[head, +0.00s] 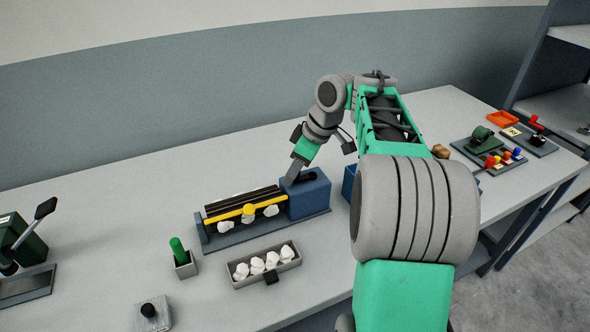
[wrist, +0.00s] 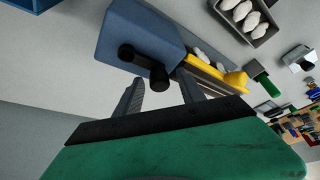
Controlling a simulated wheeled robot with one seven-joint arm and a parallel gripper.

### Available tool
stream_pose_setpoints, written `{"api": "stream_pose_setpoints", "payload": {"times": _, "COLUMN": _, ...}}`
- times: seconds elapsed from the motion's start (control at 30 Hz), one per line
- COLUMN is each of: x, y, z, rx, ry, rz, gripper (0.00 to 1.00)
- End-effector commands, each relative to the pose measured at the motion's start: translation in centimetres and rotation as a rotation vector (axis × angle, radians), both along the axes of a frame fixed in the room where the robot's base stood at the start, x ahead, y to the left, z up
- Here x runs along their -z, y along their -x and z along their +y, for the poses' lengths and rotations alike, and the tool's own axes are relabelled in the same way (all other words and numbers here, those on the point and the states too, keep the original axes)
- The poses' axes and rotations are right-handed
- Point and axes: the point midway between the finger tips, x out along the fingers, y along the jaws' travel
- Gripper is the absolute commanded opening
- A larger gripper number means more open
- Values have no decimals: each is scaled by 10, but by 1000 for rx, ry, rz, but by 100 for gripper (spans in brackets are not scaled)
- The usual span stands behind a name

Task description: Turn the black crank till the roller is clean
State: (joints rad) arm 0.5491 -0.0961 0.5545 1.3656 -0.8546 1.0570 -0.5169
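The carding machine has a blue housing (head: 308,197) at its right end and a dark roller (head: 240,197) behind a yellow bar (head: 228,215). Several white tufts (head: 271,211) show along the roller and the bar. The black crank (wrist: 132,53) sticks out of the housing's side in the wrist view, with its round handle (wrist: 159,78) toward me. In the head view the crank is hidden. My gripper (wrist: 161,84) is open, its two fingers apart on either side of the handle. I cannot tell whether they touch it.
A grey tray (head: 236,283) of white tufts lies in front of the machine, beside a green-handled tool in a holder (head: 180,258). A black knob (head: 149,310) is near the front edge. Dark green equipment (head: 24,241) stands left, coloured fixtures (head: 490,155) right.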

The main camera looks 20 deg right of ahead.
Motion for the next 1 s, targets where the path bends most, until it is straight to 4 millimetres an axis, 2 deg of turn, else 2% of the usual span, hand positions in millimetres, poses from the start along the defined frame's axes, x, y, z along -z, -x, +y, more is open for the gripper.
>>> {"api": "stream_pose_setpoints", "payload": {"times": 0.07, "x": 0, "y": 0, "z": 0, "rx": 0, "ry": 0, "rz": 0, "gripper": 41}}
{"api": "stream_pose_setpoints", "payload": {"times": 0.57, "x": 0, "y": 0, "z": 0, "rx": 1, "ry": 0, "rz": 0, "gripper": 0}}
{"api": "stream_pose_setpoints", "payload": {"times": 1.0, "x": 0, "y": -1, "z": 0, "rx": 19, "ry": 1, "rz": -1, "gripper": 0}}
